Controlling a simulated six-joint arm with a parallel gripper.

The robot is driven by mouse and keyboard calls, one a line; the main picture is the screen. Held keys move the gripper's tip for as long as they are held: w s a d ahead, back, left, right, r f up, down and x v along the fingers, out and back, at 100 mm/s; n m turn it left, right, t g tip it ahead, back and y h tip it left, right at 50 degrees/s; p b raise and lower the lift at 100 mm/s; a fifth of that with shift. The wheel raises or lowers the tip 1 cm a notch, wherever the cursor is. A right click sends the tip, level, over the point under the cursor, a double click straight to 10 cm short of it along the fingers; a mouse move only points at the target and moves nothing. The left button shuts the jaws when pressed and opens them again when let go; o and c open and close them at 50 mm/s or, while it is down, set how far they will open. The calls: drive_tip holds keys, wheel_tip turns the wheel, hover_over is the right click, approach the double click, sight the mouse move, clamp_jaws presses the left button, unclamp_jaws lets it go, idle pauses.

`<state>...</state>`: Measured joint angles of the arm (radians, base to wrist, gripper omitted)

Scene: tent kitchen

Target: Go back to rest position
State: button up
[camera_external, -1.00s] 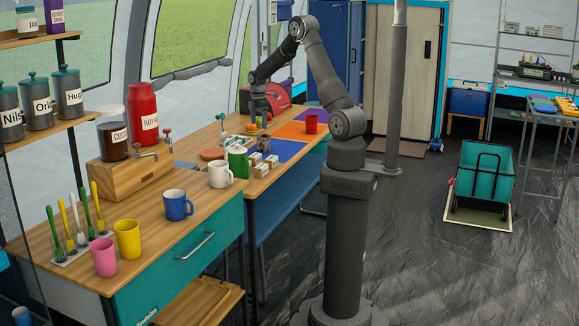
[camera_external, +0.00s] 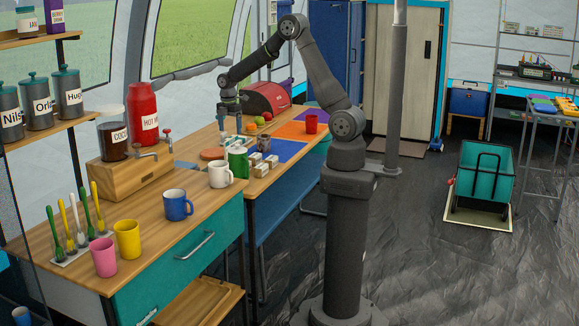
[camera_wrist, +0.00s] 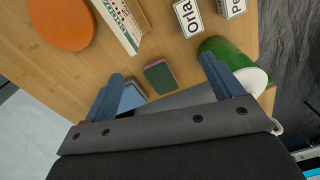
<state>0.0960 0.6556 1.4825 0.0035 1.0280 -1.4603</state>
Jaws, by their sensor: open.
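My gripper (camera_external: 229,106) hangs over the wooden counter (camera_external: 205,237), above its back-left part, with the arm reaching left from its column. In the wrist view, the two blue-grey fingers of my gripper (camera_wrist: 162,70) stand wide apart. Nothing is held between them. A small dark green block with a reddish edge (camera_wrist: 160,76) lies on the counter below, seen between the fingers. A blue item (camera_wrist: 132,97) is partly hidden by the left finger.
A green container (camera_external: 238,163), white mug (camera_external: 220,173), labelled boxes (camera_wrist: 187,18) and an orange disc (camera_wrist: 62,22) stand near below. A red bread box (camera_external: 267,98), fruit (camera_external: 260,121) and red mug (camera_external: 311,122) are to the right. The air above is clear.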

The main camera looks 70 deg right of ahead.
drive_tip(key=s+a+r+n, duration=0.2)
drive_tip(key=a+n, duration=0.2)
drive_tip(key=a, duration=1.3)
drive_tip(key=shift+a, duration=0.2)
drive_tip(key=shift+s, duration=0.1)
drive_tip(key=o, duration=0.3)
